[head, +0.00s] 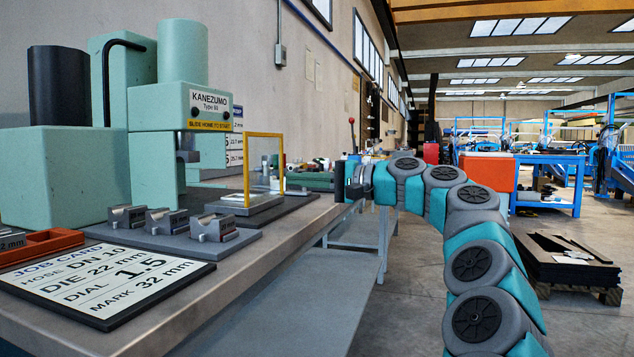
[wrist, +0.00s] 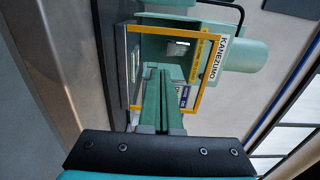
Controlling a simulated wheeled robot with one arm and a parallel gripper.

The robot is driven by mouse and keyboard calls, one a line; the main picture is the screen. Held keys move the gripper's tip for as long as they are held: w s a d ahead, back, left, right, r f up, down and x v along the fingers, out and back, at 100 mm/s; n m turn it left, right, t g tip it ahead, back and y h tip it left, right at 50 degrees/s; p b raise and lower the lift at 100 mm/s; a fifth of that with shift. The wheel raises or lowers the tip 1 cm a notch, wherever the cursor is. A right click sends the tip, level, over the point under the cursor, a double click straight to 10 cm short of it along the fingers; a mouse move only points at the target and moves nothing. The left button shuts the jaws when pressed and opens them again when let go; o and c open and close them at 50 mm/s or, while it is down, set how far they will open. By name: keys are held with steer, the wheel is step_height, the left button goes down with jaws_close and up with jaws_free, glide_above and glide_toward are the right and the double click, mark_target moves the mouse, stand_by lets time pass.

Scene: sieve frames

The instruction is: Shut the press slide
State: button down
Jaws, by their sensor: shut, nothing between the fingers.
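The press (head: 155,150) is pale green, with a sign naming it and saying to slide home to start. The press slide (head: 262,205) is a grey block on a dark base, carrying a clear guard in a yellow frame (head: 247,165). It stands out to the right of the press head, with a gap between. My gripper (head: 343,182) is right of the slide, near the bench edge and apart from it. In the wrist view, my shut, empty fingers (wrist: 161,78) point at the yellow frame (wrist: 208,85), with the press (wrist: 235,60) behind it.
Several grey die blocks (head: 163,222) sit on a grey plate in front of the press. A job card (head: 105,280) and an orange tray (head: 40,246) lie on the bench (head: 235,265). More small items stand farther back. The bench top between slide and front edge is clear.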

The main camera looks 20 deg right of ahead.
mark_target(258, 177)
steer(key=x, duration=0.6)
steer(key=shift+w+a, duration=0.2)
steer(key=shift+a, duration=0.05)
steer(key=p+x, duration=0.8)
steer(key=x, duration=0.9)
steer(key=shift+w+a, duration=0.1)
steer(key=shift+a, duration=0.15)
